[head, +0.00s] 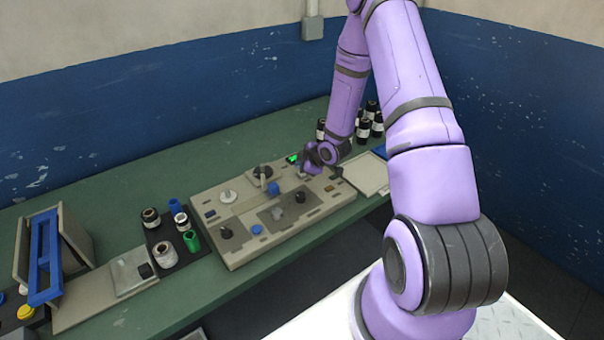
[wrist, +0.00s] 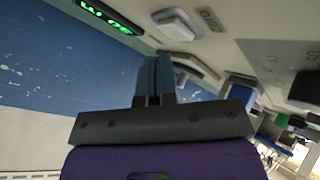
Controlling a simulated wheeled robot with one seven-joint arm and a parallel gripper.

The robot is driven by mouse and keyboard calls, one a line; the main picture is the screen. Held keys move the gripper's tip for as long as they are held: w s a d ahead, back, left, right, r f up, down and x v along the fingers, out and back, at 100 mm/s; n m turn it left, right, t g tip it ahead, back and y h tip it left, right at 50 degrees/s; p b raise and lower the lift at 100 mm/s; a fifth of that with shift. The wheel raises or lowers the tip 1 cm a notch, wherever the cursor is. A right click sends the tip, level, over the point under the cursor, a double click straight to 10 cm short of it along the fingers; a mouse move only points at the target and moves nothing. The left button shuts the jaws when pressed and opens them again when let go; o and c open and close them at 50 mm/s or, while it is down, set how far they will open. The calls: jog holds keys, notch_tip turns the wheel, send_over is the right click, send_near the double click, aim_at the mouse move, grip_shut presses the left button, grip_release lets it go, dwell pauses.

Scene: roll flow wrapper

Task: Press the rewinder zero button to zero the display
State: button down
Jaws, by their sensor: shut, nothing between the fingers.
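The green-lit display (wrist: 107,15) is at the top left of the wrist view, with digits that I cannot read surely. It also shows small in the head view (head: 293,158). A pale raised square button (wrist: 178,24) sits on the panel next to the display; it appears to be the zero button. My gripper (wrist: 154,62) is shut and empty, its fingertips just below the button in the wrist picture, apparently apart from it. In the head view my gripper (head: 310,160) is over the machine's back right, and the button cannot be made out.
The beige machine panel (head: 240,245) carries knobs, posts and a blue spool (head: 273,188). Dark bottles (head: 371,108) stand behind my wrist. A dark tray with several rolls and a blue frame (head: 43,255) are to the left. Bare green bench (head: 110,190) lies behind them.

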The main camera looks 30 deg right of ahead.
jog(key=shift+f, duration=0.1)
jog(key=shift+f, duration=0.3)
jog(key=shift+f, duration=0.45)
dwell(0.7)
jog(key=shift+r, duration=0.9)
jog(key=shift+r, duration=2.5)
